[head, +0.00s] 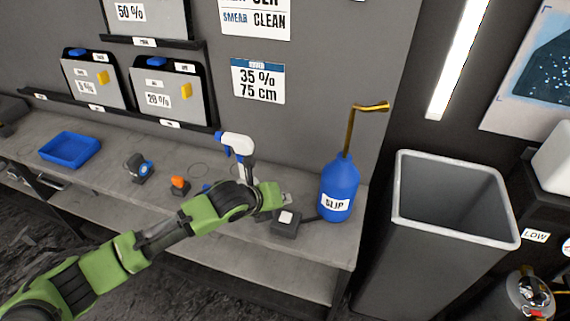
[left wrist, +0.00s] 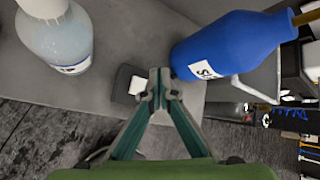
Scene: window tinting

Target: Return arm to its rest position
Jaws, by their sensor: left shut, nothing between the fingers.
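My left arm is green and reaches in from the left over the grey workbench (head: 107,142) in the head view. Its left gripper (head: 287,200) is above the bench's right part, close to a dark block with a white top (head: 286,222). In the left wrist view the left gripper (left wrist: 159,82) has its fingertips together and holds nothing. The dark block (left wrist: 133,82) shows just beside and behind the fingertips; I cannot tell whether they touch. My right gripper is not in view.
A blue SLIP bottle (head: 339,188) stands right of the gripper. A white spray bottle (head: 237,147) stands behind the arm. A blue tray (head: 69,148), a dark tool (head: 138,167) and an orange-topped item (head: 179,185) sit left. A tall grey bin (head: 400,245) stands beyond the bench's right end.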

